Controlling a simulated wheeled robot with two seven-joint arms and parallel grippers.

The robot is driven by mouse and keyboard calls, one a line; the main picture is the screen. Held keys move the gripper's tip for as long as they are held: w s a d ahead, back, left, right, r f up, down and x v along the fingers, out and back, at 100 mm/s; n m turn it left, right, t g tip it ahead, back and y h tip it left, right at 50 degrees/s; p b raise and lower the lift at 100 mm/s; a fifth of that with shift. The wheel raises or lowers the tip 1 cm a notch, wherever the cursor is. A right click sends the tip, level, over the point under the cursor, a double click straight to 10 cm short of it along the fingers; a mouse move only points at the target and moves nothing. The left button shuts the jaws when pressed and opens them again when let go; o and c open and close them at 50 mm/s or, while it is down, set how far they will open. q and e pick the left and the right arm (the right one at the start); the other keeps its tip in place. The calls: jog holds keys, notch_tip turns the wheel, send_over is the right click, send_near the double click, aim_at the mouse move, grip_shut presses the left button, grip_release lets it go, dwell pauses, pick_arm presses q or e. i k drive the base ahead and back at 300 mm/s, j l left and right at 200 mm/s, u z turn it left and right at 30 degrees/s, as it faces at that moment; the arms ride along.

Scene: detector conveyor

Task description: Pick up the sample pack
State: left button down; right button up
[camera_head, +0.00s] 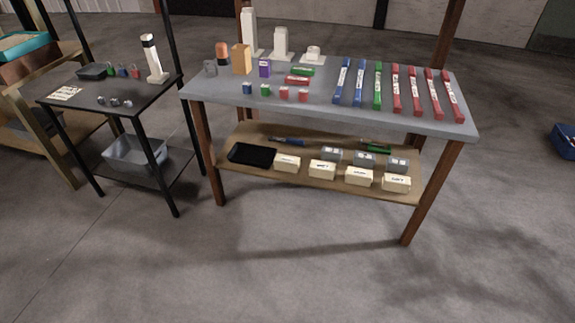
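No label that I can read marks one item as the sample pack, so I cannot tell which it is. Small packs stand on the left half of the grey table (330,112): an orange-brown box (241,60), a purple box (265,68), a dark-topped orange item (222,53) and a grey item (210,68). Small blue, green and red blocks (284,93) sit near the front edge. A green flat pack (303,71) and a red flat pack (297,81) lie behind them. Neither of my grippers is in view.
Several long blue, green and red bars (397,90) lie on the table's right half. White towers (249,32) stand at the back. The lower shelf (240,136) holds cream and grey boxes. A black side table (125,100) stands left. The front floor is clear.

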aim_at(285, 163)
jog(key=i+j, duration=0.15)
jog(key=i, duration=0.6)
jog(key=i+j, duration=0.1)
jog(key=i, duration=0.65)
jog(key=i+j, duration=0.15)
jog(key=i, duration=0.55)
jog(key=i+j, duration=0.15)
jog(key=i, duration=0.6)
